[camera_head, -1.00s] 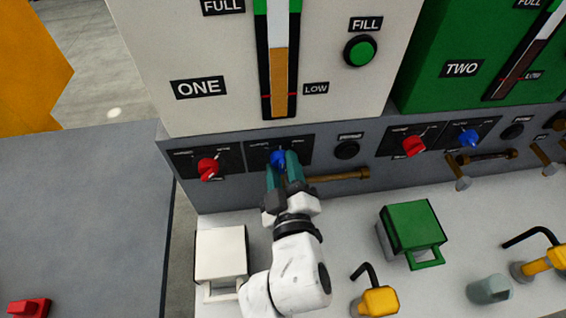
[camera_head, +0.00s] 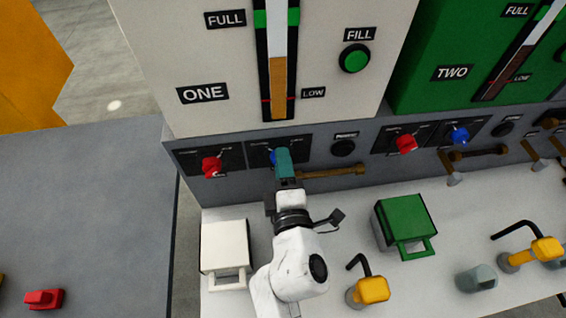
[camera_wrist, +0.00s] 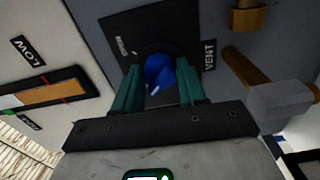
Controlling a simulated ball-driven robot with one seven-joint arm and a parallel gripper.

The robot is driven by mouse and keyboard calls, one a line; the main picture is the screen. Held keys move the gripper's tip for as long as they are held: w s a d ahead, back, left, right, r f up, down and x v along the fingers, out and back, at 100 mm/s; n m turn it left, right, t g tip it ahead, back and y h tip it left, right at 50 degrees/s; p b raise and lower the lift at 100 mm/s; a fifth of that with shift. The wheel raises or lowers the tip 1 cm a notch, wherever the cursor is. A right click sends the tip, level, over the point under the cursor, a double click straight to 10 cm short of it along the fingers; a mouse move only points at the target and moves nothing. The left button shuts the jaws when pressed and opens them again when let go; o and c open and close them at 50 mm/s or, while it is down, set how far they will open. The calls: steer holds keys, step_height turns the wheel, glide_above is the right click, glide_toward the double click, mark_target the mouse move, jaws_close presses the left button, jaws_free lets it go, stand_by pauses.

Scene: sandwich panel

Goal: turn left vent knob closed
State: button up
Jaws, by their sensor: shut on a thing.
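The left vent knob is blue and sits on a dark plate in the panel under the ONE tank. In the head view its edge (camera_head: 273,156) shows just left of my teal fingers. In the wrist view the blue knob (camera_wrist: 157,74) lies between the two fingers, with a VENT label (camera_wrist: 209,55) beside its plate. My gripper (camera_head: 283,158) is shut on this knob, one finger on each side in the wrist view (camera_wrist: 158,80). A light mark shows on the knob's face. Much of the knob is hidden by the fingers in the head view.
A red knob (camera_head: 211,167) is close on the left. A black button (camera_head: 343,148) and a brown handle (camera_head: 332,172) are close on the right. A white box (camera_head: 225,250) and a green box (camera_head: 404,222) stand on the bench beside my arm.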

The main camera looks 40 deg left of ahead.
steer(key=shift+n, duration=0.4)
steer(key=o, duration=1.1)
steer(key=shift+c, duration=0.2)
steer(key=p+v, duration=0.2)
steer(key=v, duration=0.8)
steer(key=shift+s+d, duration=0.25)
steer(key=shift+s, duration=0.1)
